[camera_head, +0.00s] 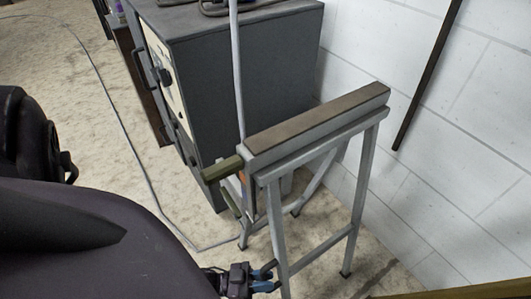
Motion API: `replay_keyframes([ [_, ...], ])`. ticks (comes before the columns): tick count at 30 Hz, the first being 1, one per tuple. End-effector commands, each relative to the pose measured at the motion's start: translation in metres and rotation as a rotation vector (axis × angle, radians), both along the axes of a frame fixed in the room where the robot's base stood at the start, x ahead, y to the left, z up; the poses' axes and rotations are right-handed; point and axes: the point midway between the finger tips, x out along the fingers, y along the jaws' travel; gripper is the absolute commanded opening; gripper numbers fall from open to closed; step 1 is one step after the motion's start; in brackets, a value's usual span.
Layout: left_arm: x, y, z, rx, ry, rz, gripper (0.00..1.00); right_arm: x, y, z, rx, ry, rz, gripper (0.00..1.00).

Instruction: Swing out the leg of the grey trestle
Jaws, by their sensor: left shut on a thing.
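The grey trestle (320,128) stands upright in the middle of the head view, beside the white wall. It has a brown strip along its top and an olive-green handle (222,168) sticking out at its left end. Its near leg (276,222) runs down to the bottom edge of the picture, where its foot is cut off. My left gripper (271,276), with blue fingertips, is low on this leg and shut on it. Other legs and a crossbar show behind and to the right. My right gripper is not in view.
A dark grey cabinet (250,75) stands close behind the trestle. A dark pole (428,75) leans on the wall (480,120). Open floor (90,110) lies to the left.

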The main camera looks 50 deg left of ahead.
Motion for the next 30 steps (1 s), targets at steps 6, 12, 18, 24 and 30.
replay_keyframes([
  [6,-0.002,-0.009,0.002,-0.020,-0.001,-0.012,0.00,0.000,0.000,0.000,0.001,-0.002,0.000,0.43],
  [12,-0.002,-0.010,0.002,-0.023,-0.003,-0.013,0.27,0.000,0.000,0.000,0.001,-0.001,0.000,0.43],
  [18,-0.002,-0.008,0.002,-0.018,-0.002,-0.010,0.44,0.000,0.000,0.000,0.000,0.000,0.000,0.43],
  [24,-0.002,-0.005,0.001,-0.014,-0.001,-0.008,0.44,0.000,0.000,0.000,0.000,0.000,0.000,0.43],
  [30,-0.016,0.006,-0.004,-0.011,0.001,-0.006,0.44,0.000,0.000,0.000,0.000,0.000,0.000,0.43],
])
